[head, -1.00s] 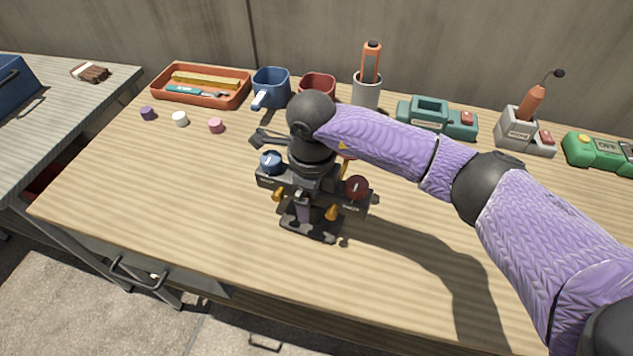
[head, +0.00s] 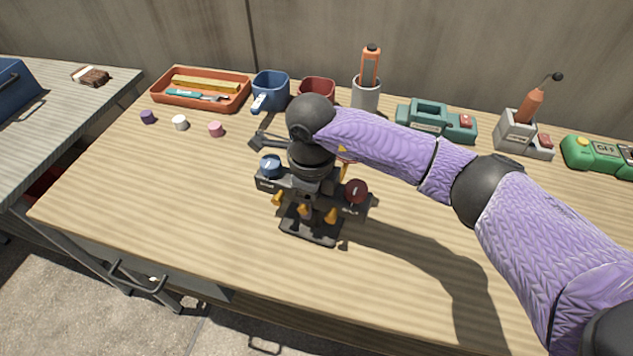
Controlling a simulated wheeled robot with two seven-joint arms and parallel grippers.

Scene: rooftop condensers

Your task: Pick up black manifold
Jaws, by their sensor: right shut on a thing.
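The black manifold (head: 335,196) is a dark bar with a blue knob (head: 270,166) at its left end and a red knob (head: 357,191) at its right end. Yellow-orange fittings hang below it. It is at a dark stand with a flat base (head: 311,228) on the wooden bench; I cannot tell whether it still touches the stand. My right gripper (head: 311,188) points down from above and is shut on the manifold's middle. My wrist hides much of the fingers and of the manifold's back. My left gripper is not in view.
Along the bench's back stand an orange tray (head: 243,99), a blue mug (head: 272,88), a red container, a grey cup (head: 366,98), a teal device (head: 457,124), a grey holder and a green meter (head: 590,153). Small caps lie at left. The bench (head: 150,215) is clear in front.

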